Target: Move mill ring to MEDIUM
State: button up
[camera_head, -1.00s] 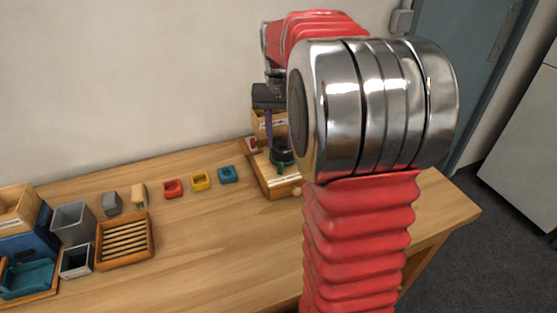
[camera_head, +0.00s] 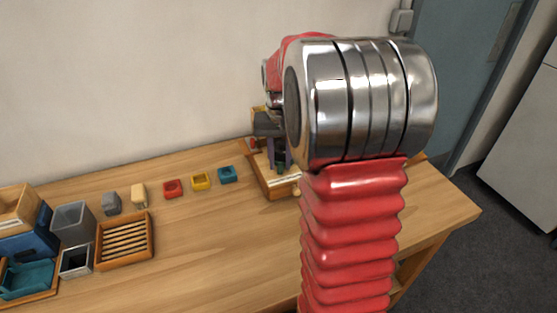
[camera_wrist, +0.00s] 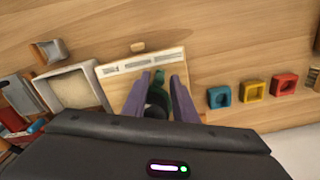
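The mill stands on a wooden base (camera_wrist: 118,85), which carries a pale strip with printed labels (camera_wrist: 140,62) too small to read. The mill ring (camera_wrist: 156,108) looks dark and round, with a green tab (camera_wrist: 159,76) pointing towards the label strip. Which label the tab points at is unclear. My gripper (camera_wrist: 160,78) has two purple fingers, spread apart on either side of the tab and over the ring. I cannot see them touching it. In the head view, my gripper (camera_head: 278,163) is low over the wooden base (camera_head: 275,188), and my arm hides part of the mill.
Teal (camera_head: 228,174), yellow (camera_head: 201,181) and red (camera_head: 172,188) small blocks stand in a row left of the mill. A slatted wooden tray (camera_head: 125,241) and grey bins (camera_head: 73,222) are farther left. The table middle is clear.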

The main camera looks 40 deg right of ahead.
grip_shut()
jog(key=shift+a, duration=0.1)
dwell(0.3)
